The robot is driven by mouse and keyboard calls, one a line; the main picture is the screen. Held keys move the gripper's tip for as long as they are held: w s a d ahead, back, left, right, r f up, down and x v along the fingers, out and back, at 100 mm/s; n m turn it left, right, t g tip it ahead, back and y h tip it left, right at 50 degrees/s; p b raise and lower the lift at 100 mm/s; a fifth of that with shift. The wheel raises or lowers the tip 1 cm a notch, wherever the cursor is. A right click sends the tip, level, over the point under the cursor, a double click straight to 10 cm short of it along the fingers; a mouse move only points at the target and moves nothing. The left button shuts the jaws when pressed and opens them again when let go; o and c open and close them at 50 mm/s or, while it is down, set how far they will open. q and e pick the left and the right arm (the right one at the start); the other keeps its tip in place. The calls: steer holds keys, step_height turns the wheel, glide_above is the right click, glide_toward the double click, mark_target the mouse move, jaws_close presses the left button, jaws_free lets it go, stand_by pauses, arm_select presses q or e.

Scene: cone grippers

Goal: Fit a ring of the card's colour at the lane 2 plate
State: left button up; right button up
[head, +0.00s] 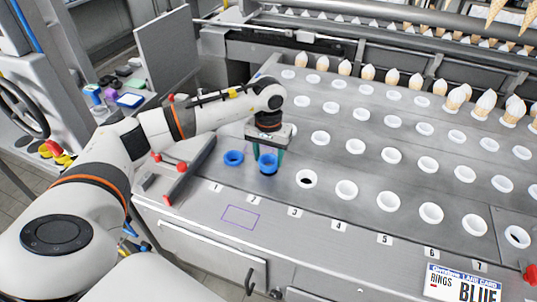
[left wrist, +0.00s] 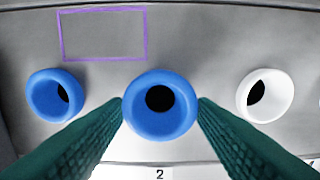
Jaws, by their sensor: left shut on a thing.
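The card (head: 462,285) at the front right reads "RINGS" and "BLUE". My left gripper (head: 268,160) is shut on a blue ring (head: 267,169) at lane 2, behind the "2" label (head: 255,200). In the left wrist view the blue ring (left wrist: 160,122) sits between the two green fingers, with a dark hole in its middle and the "2" label below. I cannot tell whether it is seated or slightly raised. Another blue ring (head: 233,158) is at lane 1, to the left. My right gripper is not in view.
A white ring (head: 306,179) is at lane 3, close to the right finger; it also shows in the left wrist view (left wrist: 265,95). Rows of white rings fill the plate to the right. A purple outline (head: 241,206) marks bare metal in front. Ice-cream cones (head: 367,72) stand behind.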

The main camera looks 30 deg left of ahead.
arm_select(q)
steer(key=shift+b, duration=0.55)
stand_by(0.6)
steer(key=shift+f+b, duration=1.05)
steer(key=shift+f, duration=0.2)
steer(key=o, duration=0.8)
steer(key=shift+o, duration=0.2)
step_height(320, 180, up, 12)
steer(key=b, duration=0.1)
steer(key=shift+b, duration=0.4)
